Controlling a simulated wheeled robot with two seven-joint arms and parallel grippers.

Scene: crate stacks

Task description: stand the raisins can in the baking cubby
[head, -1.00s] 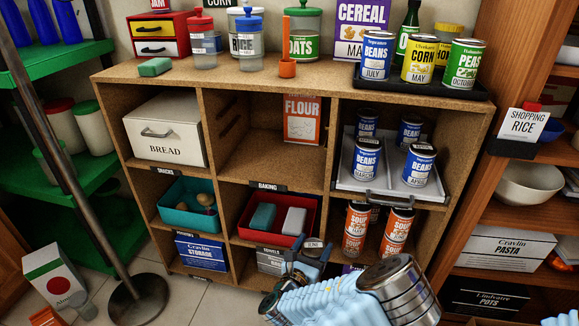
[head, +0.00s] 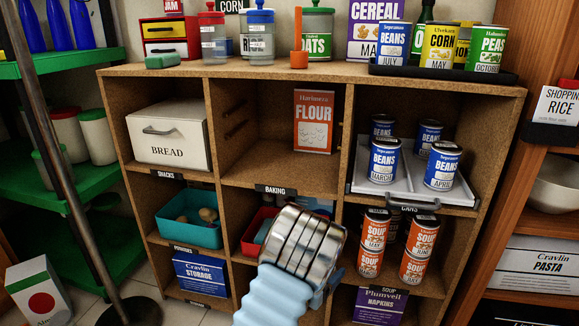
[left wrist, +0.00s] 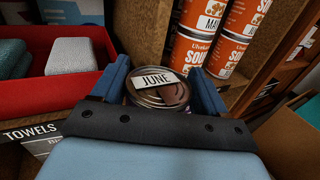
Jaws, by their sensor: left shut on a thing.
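In the left wrist view my left gripper (left wrist: 158,88) is shut on a can (left wrist: 160,98) with a silver lid marked JUNE. The can stands between the two blue fingers; its side label is hidden, so I cannot read raisins on it. In the head view my arm hides the gripper and the can. The baking cubby (head: 255,163) is the upper middle one, above the BAKING label (head: 274,190). An orange and white flour box (head: 314,121) stands at its back right; its left and front floor is bare. My right gripper is not in view.
Below the baking cubby is a red bin (left wrist: 75,96) with two blocks. Soup cans (head: 422,235) stand in the lower right cubby, under a tray of beans cans (head: 384,160). A bread box (head: 169,142) fills the upper left cubby. Upright dividers bound the cubbies.

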